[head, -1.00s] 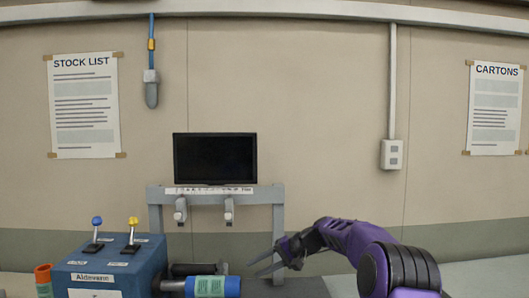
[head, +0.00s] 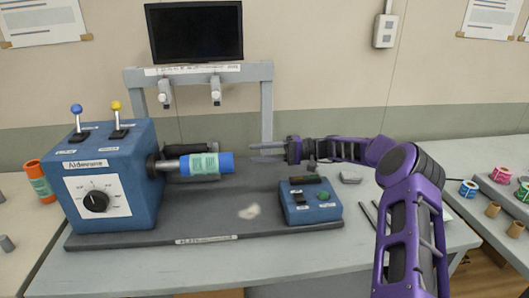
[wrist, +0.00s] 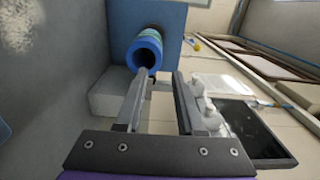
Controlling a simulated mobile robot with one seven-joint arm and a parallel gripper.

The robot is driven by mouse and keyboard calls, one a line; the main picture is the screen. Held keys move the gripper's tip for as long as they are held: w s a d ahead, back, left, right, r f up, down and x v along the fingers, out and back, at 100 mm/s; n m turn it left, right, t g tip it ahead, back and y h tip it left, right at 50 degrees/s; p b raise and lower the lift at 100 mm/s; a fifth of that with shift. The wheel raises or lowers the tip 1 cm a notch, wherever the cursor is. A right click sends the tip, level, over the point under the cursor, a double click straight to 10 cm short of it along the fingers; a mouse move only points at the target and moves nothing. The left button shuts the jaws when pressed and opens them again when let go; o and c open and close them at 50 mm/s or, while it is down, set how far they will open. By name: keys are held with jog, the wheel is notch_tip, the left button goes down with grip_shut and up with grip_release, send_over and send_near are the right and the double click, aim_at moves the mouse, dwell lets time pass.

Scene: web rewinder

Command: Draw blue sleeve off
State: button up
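The blue sleeve (head: 226,162), with a green printed label around it, sits on the grey shaft (head: 168,165) that sticks out from the right side of the blue machine housing (head: 92,150). In the wrist view the sleeve (wrist: 148,42) shows its open, hollow end towards me. My gripper (head: 253,152) is just right of the sleeve's free end in the head view. In the wrist view my gripper (wrist: 160,76) is open, with nothing between its fingers. The left fingertip lies close to the sleeve's rim; I cannot tell whether they touch.
A grey frame (head: 267,100) and a black monitor (head: 195,32) stand behind. An orange sleeve (head: 38,181) stands at far left. Ribbon rolls lie on the right-hand table (head: 480,222).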

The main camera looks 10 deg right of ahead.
aim_at(231, 153)
jog(key=shift+a+p, duration=0.55)
jog(key=shift+a, duration=3.55)
grip_shut()
jog(key=shift+r, duration=0.15)
jog(key=shift+r, duration=0.15)
jog(key=shift+d, duration=0.1)
